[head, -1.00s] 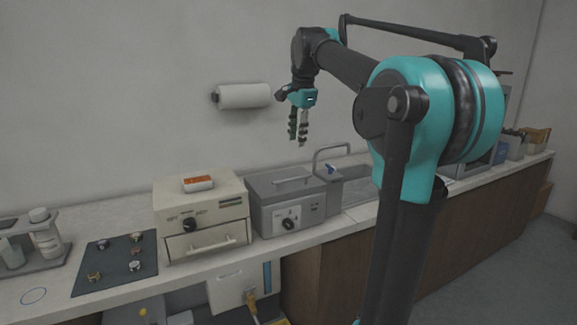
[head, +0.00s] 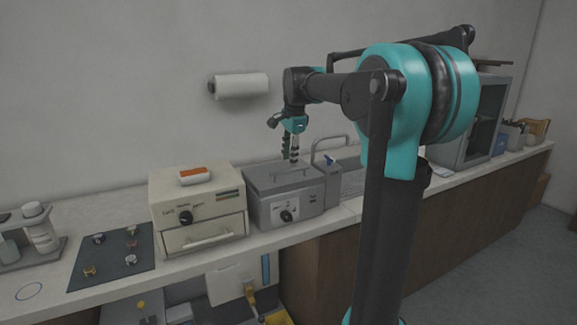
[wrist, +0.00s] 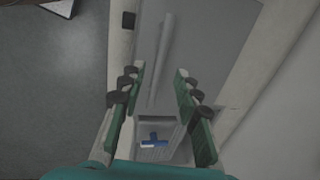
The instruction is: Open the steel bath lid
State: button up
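The steel bath (head: 262,211) is a grey box with a dial on its front, standing on the counter. Its flat lid (head: 261,178) looks closed and carries a bar handle (head: 290,176). In the wrist view the lid (wrist: 212,40) lies below, and the handle (wrist: 161,62) runs lengthwise between my fingers. My gripper (head: 290,160) points down over the lid, near the handle. In the wrist view my gripper (wrist: 159,76) has its fingers apart with nothing held. I cannot tell whether the fingertips are level with the handle.
A cream press (head: 197,215) with an orange-and-white item (head: 194,176) on top stands left of the bath. A paper roll (head: 241,87) hangs on the wall behind.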

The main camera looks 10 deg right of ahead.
aim_at(289, 170)
jog(key=shift+w+a+f, duration=0.1)
jog(key=shift+w+f, duration=0.05)
jog(key=shift+f, duration=0.8)
jog(key=shift+w+f, duration=0.15)
jog(key=shift+f, duration=0.75)
jog(key=shift+c, duration=0.4)
grip_shut()
